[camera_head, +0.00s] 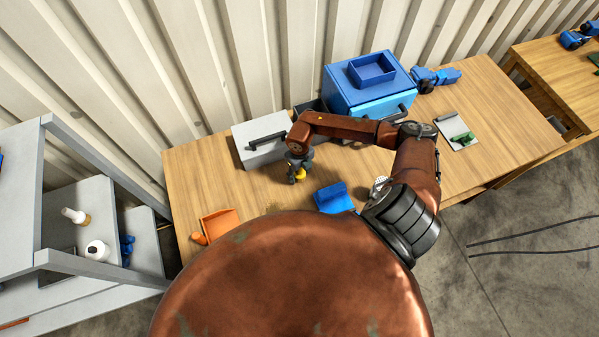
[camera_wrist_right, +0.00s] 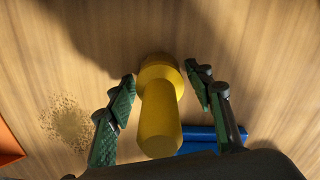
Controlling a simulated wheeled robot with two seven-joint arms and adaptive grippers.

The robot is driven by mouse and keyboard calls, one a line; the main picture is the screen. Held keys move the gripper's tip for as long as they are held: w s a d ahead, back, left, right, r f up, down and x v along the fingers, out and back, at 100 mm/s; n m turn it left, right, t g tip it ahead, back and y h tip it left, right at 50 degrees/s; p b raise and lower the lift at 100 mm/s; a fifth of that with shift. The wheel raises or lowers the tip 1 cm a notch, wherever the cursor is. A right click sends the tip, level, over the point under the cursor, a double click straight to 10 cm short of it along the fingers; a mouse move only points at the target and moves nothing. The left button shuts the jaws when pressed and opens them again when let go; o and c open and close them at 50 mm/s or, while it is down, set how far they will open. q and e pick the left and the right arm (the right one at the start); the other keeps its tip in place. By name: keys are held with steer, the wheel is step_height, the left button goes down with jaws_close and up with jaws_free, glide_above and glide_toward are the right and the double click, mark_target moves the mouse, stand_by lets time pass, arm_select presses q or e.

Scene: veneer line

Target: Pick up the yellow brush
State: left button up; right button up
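The yellow brush (camera_wrist_right: 160,115) shows in the right wrist view as a thick yellow handle with a wider collar at its far end. My right gripper (camera_wrist_right: 160,75) is open, with one dark green finger on each side of the brush and a visible gap on both sides. In the head view my right gripper (camera_head: 297,168) is low over the wooden table, and a bit of the yellow brush (camera_head: 300,174) shows at its fingers. The brush's lower end and its contact with the table are hard to make out. My left gripper is not in view.
A blue dustpan-like piece (camera_head: 334,198) lies close to the gripper. An orange tray (camera_head: 219,224) is at the table's left. A grey box (camera_head: 262,140) and a blue box (camera_head: 370,88) stand behind. Brown crumbs (camera_wrist_right: 68,122) lie left of the brush.

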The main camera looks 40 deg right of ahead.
steer(key=c, duration=0.9)
